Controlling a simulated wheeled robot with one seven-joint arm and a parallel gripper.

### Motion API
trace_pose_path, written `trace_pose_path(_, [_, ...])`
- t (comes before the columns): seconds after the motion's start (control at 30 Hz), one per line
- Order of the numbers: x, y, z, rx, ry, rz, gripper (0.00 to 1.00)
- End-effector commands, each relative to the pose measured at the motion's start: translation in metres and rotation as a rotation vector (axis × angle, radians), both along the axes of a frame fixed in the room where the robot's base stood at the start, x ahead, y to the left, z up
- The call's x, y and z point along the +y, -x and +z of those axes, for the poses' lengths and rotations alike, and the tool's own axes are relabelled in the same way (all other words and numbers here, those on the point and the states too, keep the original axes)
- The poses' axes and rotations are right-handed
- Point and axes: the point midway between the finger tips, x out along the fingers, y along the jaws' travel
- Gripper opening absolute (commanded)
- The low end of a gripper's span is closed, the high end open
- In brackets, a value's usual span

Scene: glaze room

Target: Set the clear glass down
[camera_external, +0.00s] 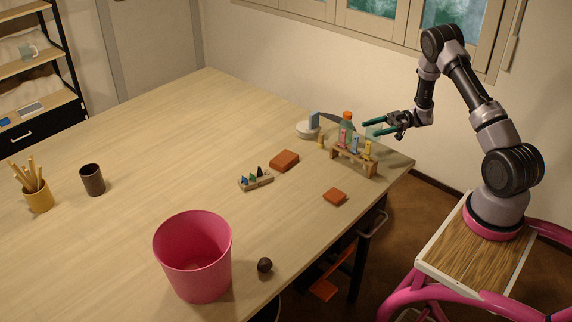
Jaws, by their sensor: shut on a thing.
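My gripper (370,128), with green fingers, is above the far right corner of the table (130,230). It points left and is shut on the clear glass (377,130), which shows only as a faint, pale see-through shape between the fingers. The glass appears held above the tabletop, behind and above the wooden rack. Its outline and its exact height over the table are hard to tell.
Close by stand a wooden rack (354,164) with coloured items, an orange-capped bottle (347,128) and a white round thing (306,132). Terracotta blocks (284,160), a small holder (256,182) and a pink bin (195,275) stand nearer. The table's middle left is clear.

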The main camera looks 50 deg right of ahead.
Motion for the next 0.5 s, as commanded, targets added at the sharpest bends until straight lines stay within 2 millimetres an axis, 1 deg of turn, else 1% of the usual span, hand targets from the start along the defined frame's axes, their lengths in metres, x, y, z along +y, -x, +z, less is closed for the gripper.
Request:
trace_pose_path(0.03, [-0.001,0.000,-0.010,0.001,-0.002,-0.002,0.04])
trace_pose_path(0.1, [-0.001,0.000,-0.020,0.001,-0.001,-0.003,0.04])
trace_pose_path(0.33, [0.000,0.000,-0.038,0.000,-0.001,-0.002,0.04])
trace_pose_path(0.5, [0.000,0.000,-0.063,0.002,-0.001,-0.001,0.04])
